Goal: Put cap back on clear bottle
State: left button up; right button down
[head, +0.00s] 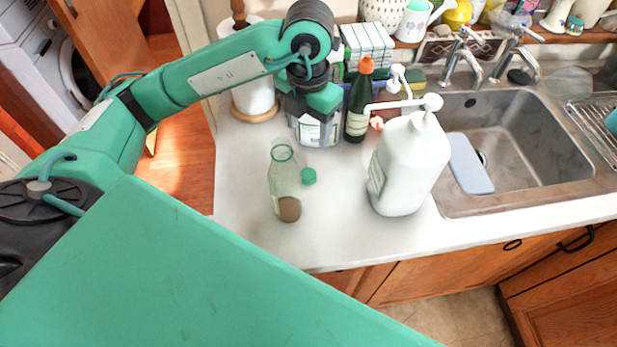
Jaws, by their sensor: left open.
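The clear bottle (284,180) stands upright and uncapped on the white counter, with something brown at its bottom. A small green cap (308,176) lies on the counter just to the right of the bottle, apart from it. My left gripper (313,112) is open, behind the bottle and cap, in front of or above a clear container with a pale label (318,133). Its fingertips are hard to make out against that container. My right gripper is not in view.
A large white pump bottle (408,165) stands right of the cap, and a dark bottle with an orange top (357,105) stands behind. A paper towel holder (253,100) is at the back left. The sink (520,140) is at the right. The counter (240,215) is clear left of the bottle.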

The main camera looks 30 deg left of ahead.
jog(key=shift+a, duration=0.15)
pick_arm(q)
jog(key=p, duration=0.1)
send_over(308, 171)
notch_tip(308, 171, down, 8)
jog(key=shift+r, duration=0.25)
jog(key=shift+f, duration=0.55)
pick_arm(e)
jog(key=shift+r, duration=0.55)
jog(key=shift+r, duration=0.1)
